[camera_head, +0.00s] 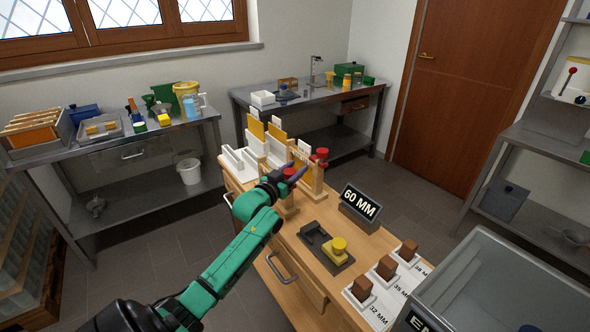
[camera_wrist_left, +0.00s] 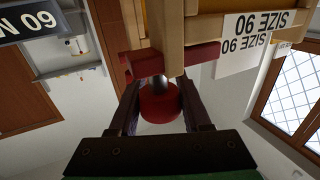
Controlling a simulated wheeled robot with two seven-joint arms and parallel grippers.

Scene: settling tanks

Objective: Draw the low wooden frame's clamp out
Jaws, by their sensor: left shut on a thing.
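The wooden frame (camera_head: 311,180) stands upright at the back of the wooden cabinet top; its pale wood also fills the top of the left wrist view (camera_wrist_left: 158,22). Its red clamp shows as a red block (camera_wrist_left: 148,62) against the wood, a dark shaft and a round red knob (camera_wrist_left: 160,103). My left gripper (camera_head: 290,177) is at the frame's near side. In the left wrist view, its two dark fingers (camera_wrist_left: 161,112) are shut on the knob, one on each side. Another red knob (camera_head: 322,152) shows on the frame. My right gripper is out of view.
White racks with yellow panels (camera_head: 278,132) stand just behind the frame. A grey bin (camera_head: 500,290) is at the lower right.

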